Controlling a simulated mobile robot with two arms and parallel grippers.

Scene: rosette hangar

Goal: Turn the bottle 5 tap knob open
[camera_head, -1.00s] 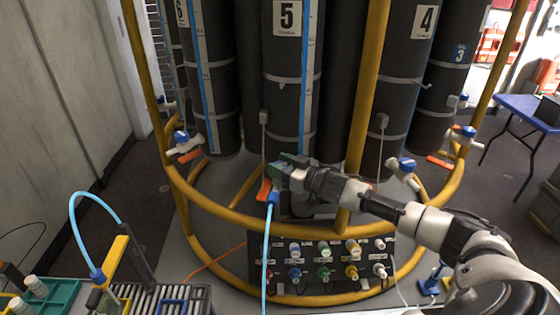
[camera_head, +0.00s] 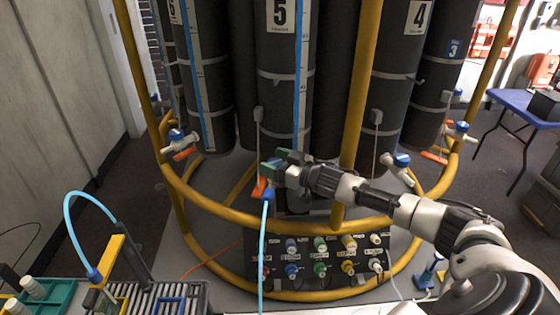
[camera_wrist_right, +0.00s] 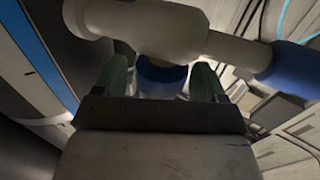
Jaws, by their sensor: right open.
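Bottle 5 (camera_head: 281,90) is a tall black cylinder hanging in the middle of the yellow round frame, with a white "5" label and a blue stripe. Its tap is at its lower end, mostly hidden by my right gripper (camera_head: 280,160) in the head view. In the right wrist view, the tap's white body (camera_wrist_right: 150,28) crosses the top. Its blue knob (camera_wrist_right: 162,75) lies between the two green fingers of my right gripper (camera_wrist_right: 162,82). The fingers are open, one on each side; I cannot tell whether they touch it. My left gripper is not in view.
The yellow frame rail (camera_head: 230,219) runs below my right arm. A blue hose (camera_head: 263,250) hangs from the tap area, beside an orange piece (camera_head: 259,187). A panel of coloured valves (camera_head: 322,262) stands below. Bottle 4's tap (camera_head: 400,162) is to the right.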

